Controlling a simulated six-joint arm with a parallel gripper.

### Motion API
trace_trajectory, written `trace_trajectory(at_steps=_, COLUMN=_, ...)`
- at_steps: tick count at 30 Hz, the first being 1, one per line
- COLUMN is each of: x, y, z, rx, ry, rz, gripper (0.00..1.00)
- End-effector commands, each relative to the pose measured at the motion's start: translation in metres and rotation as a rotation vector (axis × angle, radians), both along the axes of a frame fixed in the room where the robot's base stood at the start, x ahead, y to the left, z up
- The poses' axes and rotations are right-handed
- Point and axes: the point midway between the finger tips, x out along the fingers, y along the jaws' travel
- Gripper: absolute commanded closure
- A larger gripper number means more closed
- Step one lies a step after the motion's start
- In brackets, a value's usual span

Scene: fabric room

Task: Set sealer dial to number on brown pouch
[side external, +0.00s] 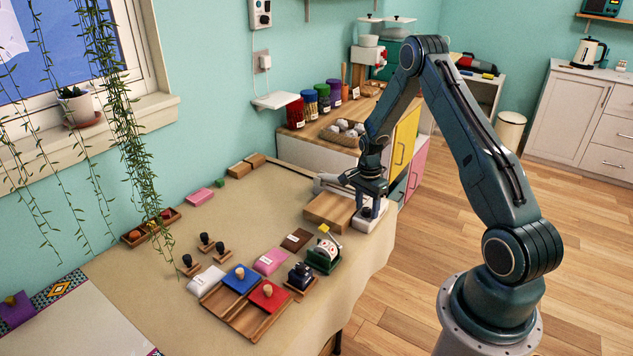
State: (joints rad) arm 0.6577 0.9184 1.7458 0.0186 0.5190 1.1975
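The brown pouch (296,240) lies flat on the cloth-covered table, with a small pale label whose number is too small to read. What looks like the sealer stands at the table's right end, with a pale body (362,224) and a light grey arm (330,183). A wooden block (329,211) is beside it. My gripper (370,208) points down over the pale body, at or just above its top. The dial cannot be made out, being small or hidden by my gripper. Whether my fingers are open or shut on something cannot be told.
A pink pouch (270,262) and a white pouch (206,280) lie left of the brown one. A green device (324,258), a dark stamp (300,276) and blue (241,278) and red (269,296) pads stand in front. The table's middle (250,210) is clear.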

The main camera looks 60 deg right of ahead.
Motion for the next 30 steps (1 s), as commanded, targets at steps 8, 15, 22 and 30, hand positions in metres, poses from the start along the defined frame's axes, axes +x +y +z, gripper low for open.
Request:
trace_trajectory(at_steps=8, x=0.0, y=0.0, z=0.001, rx=0.0, ry=-0.001, rz=0.001, gripper=0.52)
trace_trajectory(at_steps=15, x=0.001, y=0.0, z=0.011, rx=-0.001, ry=-0.002, rz=0.001, gripper=0.52)
trace_trajectory(at_steps=22, x=0.002, y=-0.001, z=0.037, rx=-0.002, ry=-0.003, rz=0.001, gripper=0.52)
trace_trajectory(at_steps=30, x=0.004, y=-0.001, z=0.083, rx=-0.002, ry=-0.004, rz=0.001, gripper=0.52)
